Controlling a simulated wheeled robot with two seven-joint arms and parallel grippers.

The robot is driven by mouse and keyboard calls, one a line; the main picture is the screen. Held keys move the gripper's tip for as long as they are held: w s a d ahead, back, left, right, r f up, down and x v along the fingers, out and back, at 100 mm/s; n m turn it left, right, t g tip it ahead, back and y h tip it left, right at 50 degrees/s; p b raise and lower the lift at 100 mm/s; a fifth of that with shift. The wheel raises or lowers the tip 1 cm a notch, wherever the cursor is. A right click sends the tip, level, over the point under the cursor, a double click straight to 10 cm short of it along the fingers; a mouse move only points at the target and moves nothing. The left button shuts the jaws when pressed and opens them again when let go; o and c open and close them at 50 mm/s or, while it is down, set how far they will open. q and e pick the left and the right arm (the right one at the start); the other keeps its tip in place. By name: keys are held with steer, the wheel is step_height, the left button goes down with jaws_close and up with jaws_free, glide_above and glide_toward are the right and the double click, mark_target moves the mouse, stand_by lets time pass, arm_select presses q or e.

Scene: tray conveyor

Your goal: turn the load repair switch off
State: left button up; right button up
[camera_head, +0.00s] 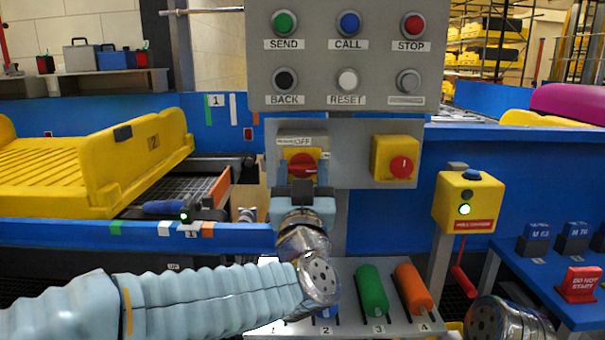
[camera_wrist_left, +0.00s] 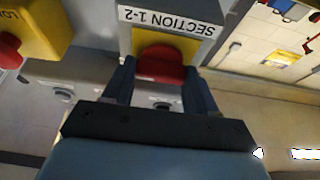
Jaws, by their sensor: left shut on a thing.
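Two red rotary switches sit on the grey panel under the button box in the head view. The left red knob (camera_head: 302,164) is on a yellow plate, under a label of which OFF is legible. My left gripper (camera_head: 302,186) is in front of it and partly covers it. In the left wrist view, its fingers (camera_wrist_left: 160,78) are shut on this red knob (camera_wrist_left: 160,65), below an upside-down SECTION 1-2 label (camera_wrist_left: 170,18). The right switch (camera_head: 401,165), on a yellow box, has a white vertical mark and is apart from the gripper. Its yellow box (camera_wrist_left: 40,28) has a cut-off label in the wrist view. My right gripper is out of view.
The grey button box (camera_head: 345,60) hangs above the switches. Colored handles, including a green one (camera_head: 372,290), lie below. A yellow box with a lit green lamp (camera_head: 467,203) stands at the right. A yellow tray (camera_head: 90,165) is on the conveyor at the left.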

arm_select(q)
steer(key=shift+f+n+y+b, duration=0.2)
steer(key=shift+n+y+b, duration=0.7)
steer(key=shift+n, duration=0.4)
steer(key=shift+n+y+b, duration=0.5)
steer(key=shift+n+b, duration=0.1)
steer(key=shift+n, duration=0.6)
steer(key=n+g+y+b, duration=0.1)
steer(key=n, duration=0.2)
steer(key=shift+n+y, duration=0.4)
steer(key=n+g+y+b, duration=0.1)
steer(key=n, duration=0.2)
steer(key=shift+d+r+n, duration=0.1)
steer(key=shift+r+n, duration=0.05)
steer(key=shift+n, duration=0.15)
steer(key=n, duration=0.2)
steer(key=n+g+y, duration=0.1)
steer(key=n, duration=0.1)
steer(key=shift+r+g, duration=0.1)
steer(key=shift+g, duration=0.2)
steer(key=n+g, duration=0.2)
steer(key=n, duration=0.4)
